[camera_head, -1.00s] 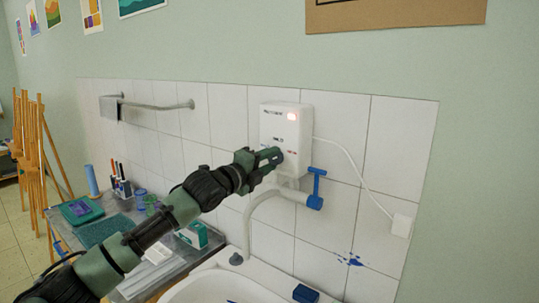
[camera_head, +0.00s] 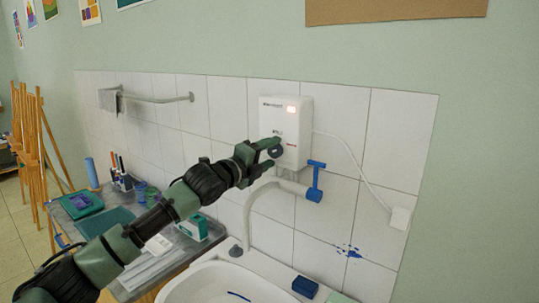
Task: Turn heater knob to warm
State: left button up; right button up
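The white heater (camera_head: 299,120) is on the tiled wall, with a red light lit near its top. Its dark round knob (camera_head: 276,151) is low on the front. My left gripper (camera_head: 273,152) is at the heater front, fingers spread above and below the knob. I cannot tell whether the fingers touch it. The markings around the knob are too small or covered to read. My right gripper is not in view.
A blue-handled tap (camera_head: 315,183) and grey pipe (camera_head: 250,205) are below the heater, over a white sink (camera_head: 215,283). A white cord (camera_head: 360,160) runs to a wall socket (camera_head: 400,218). A cluttered counter (camera_head: 172,262) lies left of the sink.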

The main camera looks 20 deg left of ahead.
pick_arm(q)
jog(key=b+v, duration=0.2)
jog(key=v, duration=0.4)
jog(key=shift+s+a+f+b, duration=0.15)
jog(key=shift+s+a+b, duration=0.05)
jog(key=shift+s+b, duration=0.15)
jog(key=shift+s+a, duration=0.1)
jog(key=shift+s, duration=0.4)
